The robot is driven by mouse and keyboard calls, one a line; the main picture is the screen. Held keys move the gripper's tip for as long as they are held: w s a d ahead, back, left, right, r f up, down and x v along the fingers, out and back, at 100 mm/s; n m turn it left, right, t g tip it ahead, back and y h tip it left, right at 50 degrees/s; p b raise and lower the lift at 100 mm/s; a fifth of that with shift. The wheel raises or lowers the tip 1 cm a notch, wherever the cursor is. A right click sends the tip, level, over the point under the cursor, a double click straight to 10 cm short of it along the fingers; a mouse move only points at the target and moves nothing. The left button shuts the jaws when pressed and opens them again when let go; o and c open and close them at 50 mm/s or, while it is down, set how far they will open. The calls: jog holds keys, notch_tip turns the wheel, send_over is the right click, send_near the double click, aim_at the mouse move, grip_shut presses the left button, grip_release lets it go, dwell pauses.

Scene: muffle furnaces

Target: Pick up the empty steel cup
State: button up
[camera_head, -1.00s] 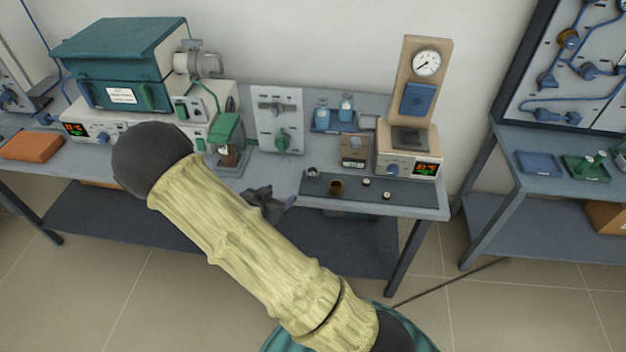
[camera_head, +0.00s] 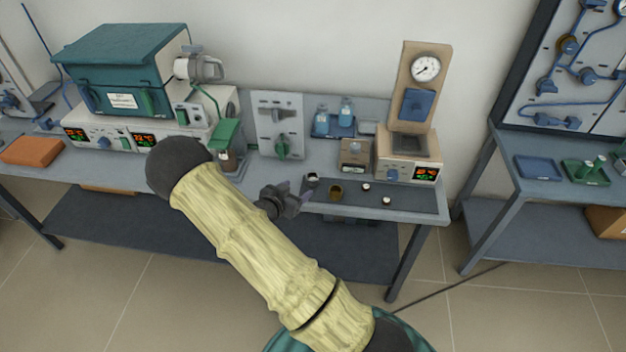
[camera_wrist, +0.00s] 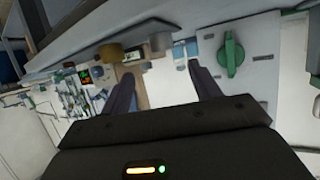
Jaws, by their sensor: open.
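A small grey steel cup (camera_head: 312,180) stands at the left end of the dark mat (camera_head: 420,208) on the bench; its inside is too small to read. A brown cup (camera_head: 336,191) stands just right of it. My gripper (camera_head: 303,192) is open, just left of and in front of the steel cup, apparently not around it. In the wrist view my open fingers (camera_wrist: 160,72) have nothing held between them. The steel cup (camera_wrist: 160,42) appears beyond the fingertips there, with the brown cup (camera_wrist: 110,52) to its left.
Two small pale-topped items (camera_head: 366,187) (camera_head: 387,200) sit further right on the mat. Behind are a tan box (camera_head: 354,154), a balance-like unit with red and green displays (camera_head: 408,168), and a panel with a green knob (camera_head: 281,145). A teal furnace (camera_head: 120,70) stands left.

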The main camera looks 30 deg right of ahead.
aim_at(315, 175)
jog(key=shift+x, duration=2)
jog(key=shift+p+x, duration=0.7)
jog(key=shift+x, duration=1.95)
jog(key=shift+w+r, duration=0.1)
jog(key=shift+w, duration=0.05)
jog(key=c, duration=1.1)
jog(key=shift+r, duration=0.1)
